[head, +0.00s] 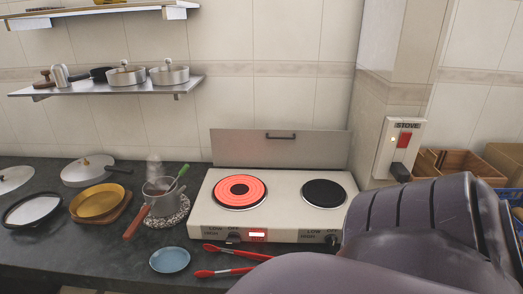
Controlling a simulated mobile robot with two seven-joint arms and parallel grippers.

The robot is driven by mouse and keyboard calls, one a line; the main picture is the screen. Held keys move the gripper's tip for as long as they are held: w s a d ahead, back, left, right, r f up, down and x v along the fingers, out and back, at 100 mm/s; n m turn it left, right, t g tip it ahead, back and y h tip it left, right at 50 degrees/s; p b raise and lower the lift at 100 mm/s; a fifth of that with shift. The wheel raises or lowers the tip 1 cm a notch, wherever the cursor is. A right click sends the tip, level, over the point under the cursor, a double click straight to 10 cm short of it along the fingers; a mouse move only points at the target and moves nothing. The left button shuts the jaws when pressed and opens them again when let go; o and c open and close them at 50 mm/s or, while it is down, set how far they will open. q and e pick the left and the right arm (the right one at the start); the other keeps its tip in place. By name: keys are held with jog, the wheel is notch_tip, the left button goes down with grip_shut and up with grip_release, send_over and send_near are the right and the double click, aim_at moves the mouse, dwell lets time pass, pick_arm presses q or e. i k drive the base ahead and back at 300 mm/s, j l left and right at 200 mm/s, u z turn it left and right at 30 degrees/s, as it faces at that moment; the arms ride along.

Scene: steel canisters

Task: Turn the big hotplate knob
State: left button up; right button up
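A white two-burner hotplate (282,214) stands on the dark counter, its metal lid raised behind it. The left, larger burner (240,191) glows red. The right, smaller burner (324,193) is dark. A dark knob (233,238) sits on the front panel below the left burner, beside a lit red indicator (257,235). Another dark knob (331,240) is below the right burner, close to my arm. Which way the knobs point is too small to tell. A large dark part of my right arm fills the lower right; its gripper fingers cannot be made out. My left gripper does not show.
Red-handled tongs (222,272) lie in front of the hotplate, beside a blue plate (170,260). A steaming pot (161,203) with utensils stands left of it. A stove switch box (399,148) is on the wall at right. Pans and plates crowd the left counter.

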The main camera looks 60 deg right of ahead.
aim_at(234, 238)
jog(key=z, duration=2.15)
